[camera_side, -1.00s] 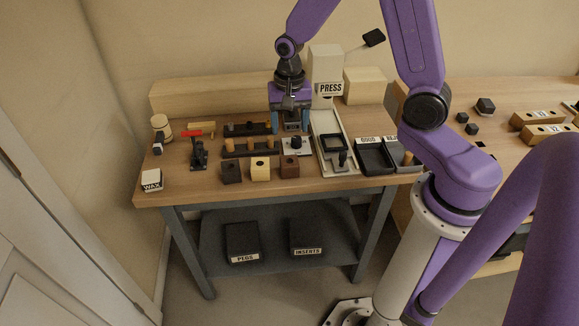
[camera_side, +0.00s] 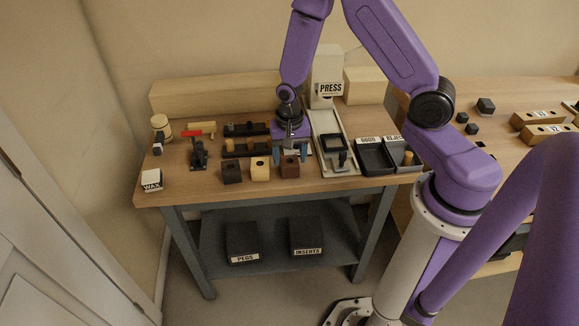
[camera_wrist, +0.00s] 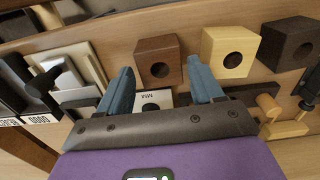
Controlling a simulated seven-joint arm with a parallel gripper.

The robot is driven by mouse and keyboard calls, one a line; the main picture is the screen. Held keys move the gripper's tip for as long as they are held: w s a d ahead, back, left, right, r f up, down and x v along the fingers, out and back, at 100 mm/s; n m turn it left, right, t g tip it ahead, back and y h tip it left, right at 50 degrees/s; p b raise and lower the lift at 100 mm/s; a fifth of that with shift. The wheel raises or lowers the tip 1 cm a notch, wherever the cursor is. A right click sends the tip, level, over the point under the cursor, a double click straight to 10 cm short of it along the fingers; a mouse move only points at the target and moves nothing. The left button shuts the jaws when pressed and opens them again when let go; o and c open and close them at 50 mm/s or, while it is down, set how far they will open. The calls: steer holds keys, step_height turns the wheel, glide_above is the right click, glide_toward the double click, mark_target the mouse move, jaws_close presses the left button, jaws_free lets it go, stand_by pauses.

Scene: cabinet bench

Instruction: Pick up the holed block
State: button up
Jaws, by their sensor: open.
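Three holed blocks stand in a row near the front of the bench: a dark one (camera_side: 231,171), a pale yellow one (camera_side: 260,169) and a brown one (camera_side: 290,167). In the wrist view the brown block (camera_wrist: 158,61) lies just beyond and between my fingertips, with the yellow block (camera_wrist: 230,52) beside the right finger and the dark block (camera_wrist: 289,44) further right. My gripper (camera_side: 290,157) is open and empty, close to the brown block. It also shows in the wrist view (camera_wrist: 160,80). I cannot tell whether a finger touches a block.
A press (camera_side: 327,90) with its long pale base stands right of my gripper. A clamp-like black fixture (camera_side: 198,153) and a wax box (camera_side: 152,181) stand left. The bench's front strip is clear.

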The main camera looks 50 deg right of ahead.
mark_target(289, 163)
steer(key=shift+f, duration=1.75)
steer(key=c, duration=0.7)
steer(key=shift+c, duration=0.2)
steer(key=shift+r, duration=0.1)
